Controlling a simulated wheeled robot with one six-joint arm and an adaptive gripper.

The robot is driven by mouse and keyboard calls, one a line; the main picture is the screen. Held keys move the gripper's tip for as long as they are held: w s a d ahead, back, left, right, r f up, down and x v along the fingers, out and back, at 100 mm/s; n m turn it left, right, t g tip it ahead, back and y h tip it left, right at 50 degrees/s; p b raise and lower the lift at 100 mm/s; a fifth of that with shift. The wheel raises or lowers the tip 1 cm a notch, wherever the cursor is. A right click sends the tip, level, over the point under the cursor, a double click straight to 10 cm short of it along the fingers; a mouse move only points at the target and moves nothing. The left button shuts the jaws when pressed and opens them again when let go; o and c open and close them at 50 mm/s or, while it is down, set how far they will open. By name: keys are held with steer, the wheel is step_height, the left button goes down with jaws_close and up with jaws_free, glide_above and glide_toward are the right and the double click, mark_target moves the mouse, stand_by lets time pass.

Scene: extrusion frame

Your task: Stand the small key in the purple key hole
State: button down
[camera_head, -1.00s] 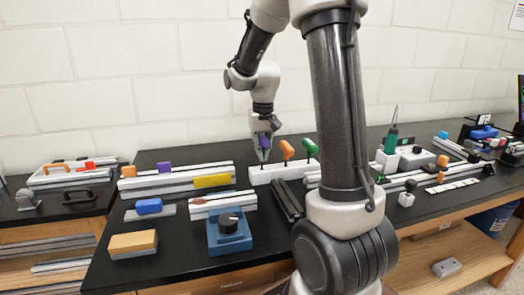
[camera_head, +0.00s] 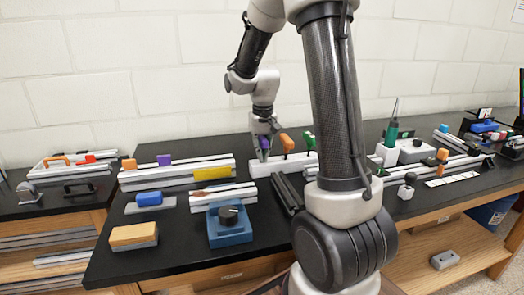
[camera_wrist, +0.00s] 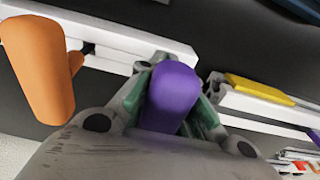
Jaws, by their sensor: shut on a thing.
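My gripper (camera_head: 264,152) is shut on the purple key (camera_head: 264,143), a small key with a rounded purple handle. In the wrist view the purple handle (camera_wrist: 174,92) sits between the two fingers, and the key's lower end is hidden. The gripper is at the left end of the white key block (camera_head: 257,169). I cannot tell whether the key is in a hole or just above it. The purple key hole is not visible. An orange key (camera_head: 287,142) and a green key (camera_head: 309,140) stand in the same block to the right.
Aluminium rails with a yellow block (camera_head: 212,172) lie left of the key block. A blue box with a black knob (camera_head: 229,215) stands in front. Dark bars (camera_head: 287,194) lie close to the block's front. My arm hides part of the bench.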

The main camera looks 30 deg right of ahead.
steer(key=shift+f, duration=0.55)
steer(key=c, duration=1.5)
jaws_free()
steer(key=r, duration=1.2)
steer(key=shift+s+a, duration=0.1)
steer(key=shift+s, duration=0.25)
steer(key=s+a+r+n+t, duration=0.1)
steer(key=s, duration=0.6)
steer(key=s+a+r+n+t, duration=0.1)
steer(key=s+a, duration=0.1)
steer(key=s, duration=0.6)
steer(key=s+a+r+n+t, duration=0.1)
steer(key=s+a, duration=0.1)
steer(key=s, duration=0.5)
steer(key=shift+s+t, duration=0.3)
steer(key=shift+s, duration=0.1)
